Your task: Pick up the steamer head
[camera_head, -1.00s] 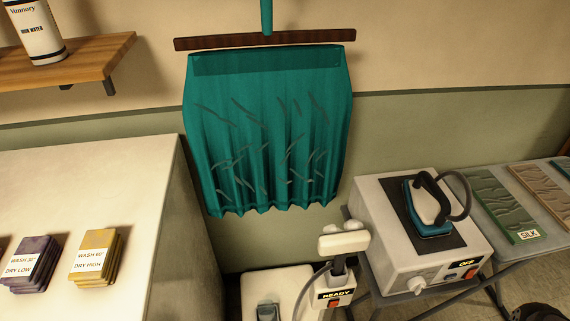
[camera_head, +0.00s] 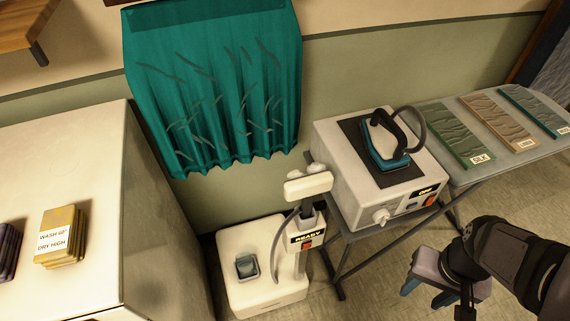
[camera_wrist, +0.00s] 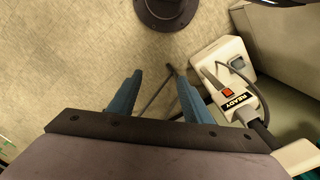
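The white steamer head (camera_head: 308,185) rests upright at the top of its holder post, above the READY label (camera_head: 307,237). Part of it shows at the bottom right corner of the wrist view (camera_wrist: 297,157). A grey hose runs from it down to the white steamer base (camera_head: 265,295) on the floor. My gripper (camera_head: 427,296) is at the lower right, well to the right of the steamer head and in front of the ironing table. In the wrist view its two blue fingers (camera_wrist: 157,88) are spread apart with nothing between them.
A boxy white unit (camera_head: 340,135) with a blue iron (camera_head: 385,150) and an OFF label stands on the folding table, between steamer and fabric samples (camera_head: 455,135). A creased teal curtain (camera_head: 215,85) hangs behind the steamer. A white counter (camera_head: 75,180) stands left. Open floor lies ahead of my gripper.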

